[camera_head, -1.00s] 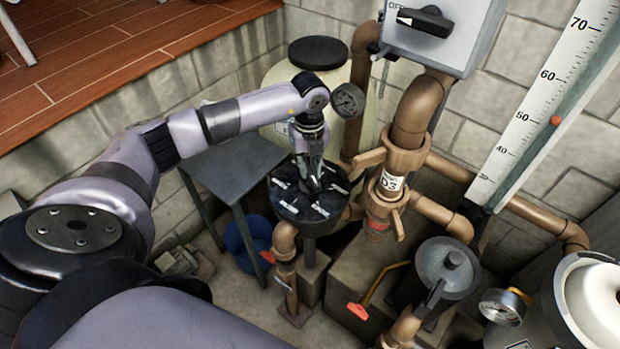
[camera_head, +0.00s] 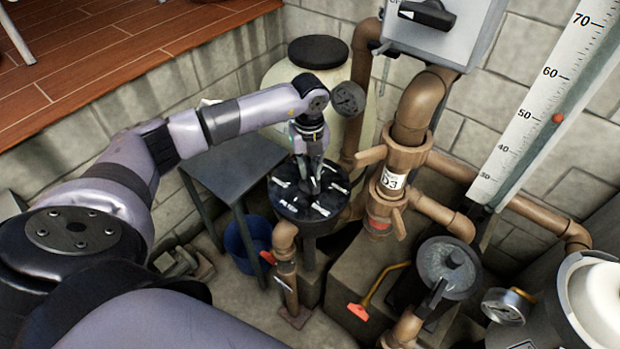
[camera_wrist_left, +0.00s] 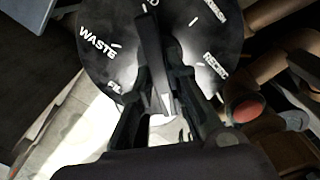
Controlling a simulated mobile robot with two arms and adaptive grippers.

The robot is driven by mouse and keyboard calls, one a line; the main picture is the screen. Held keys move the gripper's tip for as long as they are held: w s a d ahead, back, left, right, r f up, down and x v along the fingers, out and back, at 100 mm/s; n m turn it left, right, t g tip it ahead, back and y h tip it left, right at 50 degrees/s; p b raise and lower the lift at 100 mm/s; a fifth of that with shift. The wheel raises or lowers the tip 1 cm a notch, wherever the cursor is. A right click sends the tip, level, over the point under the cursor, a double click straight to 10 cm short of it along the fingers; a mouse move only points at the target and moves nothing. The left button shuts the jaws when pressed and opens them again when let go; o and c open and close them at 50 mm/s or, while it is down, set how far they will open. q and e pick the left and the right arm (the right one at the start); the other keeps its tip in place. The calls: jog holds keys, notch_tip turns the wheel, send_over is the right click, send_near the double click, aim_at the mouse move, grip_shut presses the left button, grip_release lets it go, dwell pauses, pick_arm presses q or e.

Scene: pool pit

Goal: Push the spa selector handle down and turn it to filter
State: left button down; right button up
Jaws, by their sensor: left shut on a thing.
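The spa selector (camera_head: 283,205) is a round black valve top with white labels, standing on a pipe beside the grey side table in the head view. Its dial also fills the top of the left wrist view (camera_wrist_left: 105,65), where WASTE and RECIRC can be read and other labels are partly cut off or covered. My left gripper (camera_head: 312,180) points down onto the dial from above. Its fingers (camera_wrist_left: 163,70) are shut on the dark selector handle (camera_wrist_left: 153,45), one on each side. The handle's pointing end and exact height are hard to tell. My right gripper is not in view.
A grey side table (camera_head: 235,165) and a blue bucket (camera_head: 245,238) stand left of the selector. Brown pipes with a valve (camera_head: 400,160) rise close on its right. A pale tank with a black lid (camera_head: 318,52) is behind. A grey switch box (camera_head: 455,30) hangs above.

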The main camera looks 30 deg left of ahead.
pick_arm(q)
jog(key=m, duration=0.2)
jog(key=m+b, duration=0.1)
jog(key=m, duration=0.1)
jog(key=m+b, duration=0.1)
jog(key=m, duration=0.1)
jog(key=shift+f, duration=0.3)
jog(key=m+b, duration=0.1)
jog(key=m, duration=0.2)
jog(key=shift+s+b, duration=0.1)
jog(key=shift+b, duration=0.2)
jog(key=shift+r+m+b, duration=0.15)
jog(key=shift+m+b, duration=0.15)
jog(key=shift+m, duration=0.9)
jog(key=c, duration=1.4)
grip_release()
jog(key=shift+c, duration=0.2)
jog(key=shift+r, duration=0.2)
notch_tip(320, 180, up, 7)
jog(key=p, duration=0.4)
jog(key=shift+p, duration=0.3)
jog(key=shift+f, duration=0.1)
